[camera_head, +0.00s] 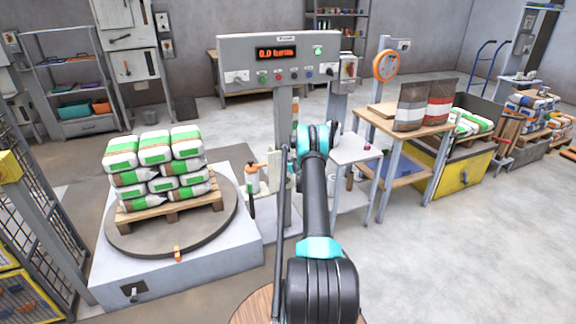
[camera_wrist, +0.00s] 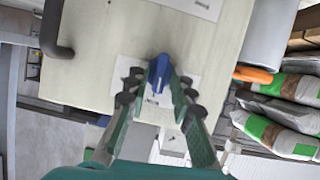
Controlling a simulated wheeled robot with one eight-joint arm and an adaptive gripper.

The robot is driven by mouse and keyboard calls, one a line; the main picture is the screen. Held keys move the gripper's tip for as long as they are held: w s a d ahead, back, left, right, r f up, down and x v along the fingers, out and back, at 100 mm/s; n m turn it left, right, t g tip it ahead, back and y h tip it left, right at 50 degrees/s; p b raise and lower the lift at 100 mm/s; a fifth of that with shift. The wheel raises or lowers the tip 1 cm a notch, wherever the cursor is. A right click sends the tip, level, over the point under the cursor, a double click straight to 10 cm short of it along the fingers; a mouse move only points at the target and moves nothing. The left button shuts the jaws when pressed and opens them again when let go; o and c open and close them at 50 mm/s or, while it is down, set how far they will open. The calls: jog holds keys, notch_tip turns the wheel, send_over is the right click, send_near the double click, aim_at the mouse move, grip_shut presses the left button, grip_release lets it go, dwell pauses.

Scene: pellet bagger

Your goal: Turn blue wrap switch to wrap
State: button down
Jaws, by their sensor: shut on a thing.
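The blue wrap switch (camera_wrist: 159,70) shows in the wrist view as a blue knob on a pale plate, fixed to a cream panel (camera_wrist: 95,50). My gripper (camera_wrist: 158,84) has its two fingers on either side of the knob and is shut on it. The knob points roughly up and down in that view. Any marking around the knob is too small to read. In the head view my arm reaches forward, and its links hide my gripper and the switch.
A turntable (camera_head: 120,238) at left bears a pallet of stacked white-green bags (camera_head: 157,148). A grey control box (camera_head: 235,50) with a lit display stands above. At right is a wooden table (camera_head: 405,122) with bags. Open floor lies at front right.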

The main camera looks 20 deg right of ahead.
jog(key=shift+w, duration=0.1)
dwell(0.3)
jog(key=c, duration=1.6)
grip_release()
jog(key=v, duration=1.2)
jog(key=shift+d, duration=0.1)
jog(key=shift+r, duration=0.1)
